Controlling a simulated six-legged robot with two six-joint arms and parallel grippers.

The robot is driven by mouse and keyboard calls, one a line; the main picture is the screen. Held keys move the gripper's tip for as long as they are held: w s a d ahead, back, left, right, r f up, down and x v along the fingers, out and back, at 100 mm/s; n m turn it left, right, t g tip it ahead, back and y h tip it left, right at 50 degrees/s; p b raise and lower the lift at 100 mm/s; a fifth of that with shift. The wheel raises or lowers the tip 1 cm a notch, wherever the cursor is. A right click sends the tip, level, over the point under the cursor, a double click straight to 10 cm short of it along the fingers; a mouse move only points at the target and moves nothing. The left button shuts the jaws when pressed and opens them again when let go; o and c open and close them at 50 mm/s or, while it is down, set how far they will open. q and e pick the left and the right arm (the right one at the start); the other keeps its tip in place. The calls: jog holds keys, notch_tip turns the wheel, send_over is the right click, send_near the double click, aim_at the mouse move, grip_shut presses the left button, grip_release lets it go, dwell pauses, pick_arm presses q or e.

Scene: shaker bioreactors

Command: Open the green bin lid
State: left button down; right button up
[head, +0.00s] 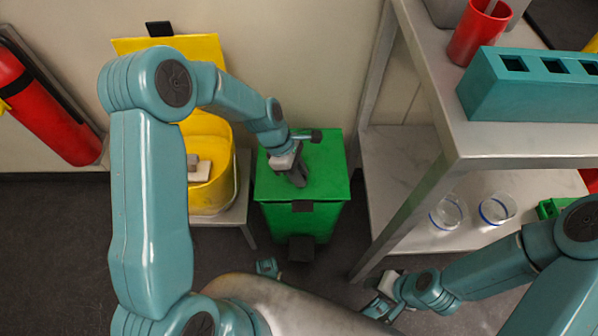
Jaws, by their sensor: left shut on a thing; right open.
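The green bin (290,222) stands on the floor between the yellow container's stand and the shelf. My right gripper (378,306) is open and empty, low at the bottom right, away from the bin.
A yellow container (222,160) with its lid raised stands on a small table at left. A metal shelf (440,150) at right holds a red cup (478,32), a teal rack (530,90) and glass dishes (497,208). A red extinguisher (45,105) hangs on the left wall.

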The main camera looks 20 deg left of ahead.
pick_arm(q)
jog(key=r+p, duration=0.1)
jog(key=w+r+g+p, duration=0.1)
jog(key=r+p, duration=0.1)
jog(key=r+g+h+p, duration=0.1)
jog(key=shift+w+a+r+p, duration=0.3)
jog(key=shift+w+a+p, duration=0.05)
jog(key=shift+p, duration=0.05)
jog(key=w+a+r+n+g+h+p, duration=0.1)
jog(key=w+r+g, duration=0.2)
jog(key=r, duration=0.1)
jog(key=shift+w+a+r+h, duration=0.2)
jog(key=shift+w+a+h, duration=0.1)
jog(key=shift+w+a, duration=0.1)
